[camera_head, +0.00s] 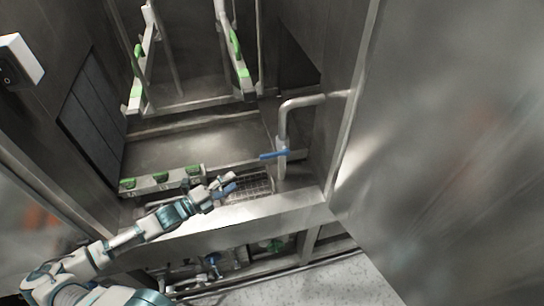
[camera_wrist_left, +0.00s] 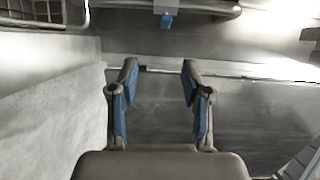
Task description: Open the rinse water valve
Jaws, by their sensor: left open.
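The rinse water valve shows in the head view as a blue lever handle (camera_head: 273,155) on a grey bent pipe (camera_head: 284,120) near the right wall of the washer. The lever lies roughly crosswise to the upright pipe. My left gripper (camera_head: 228,184) is below and left of the lever, apart from it, over the front ledge. In the left wrist view its two blue-padded fingers (camera_wrist_left: 159,70) are spread with nothing between them. A small blue part (camera_wrist_left: 167,21), which looks like the lever seen end-on, is beyond the fingertips. My right gripper is not in view.
A metal front ledge (camera_head: 250,212) runs below the valve. A wire grate (camera_head: 250,187) lies behind it. A rack bar with green pads (camera_head: 160,182) is at the left. A large steel panel (camera_head: 455,130) fills the right. Open space separates gripper and lever.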

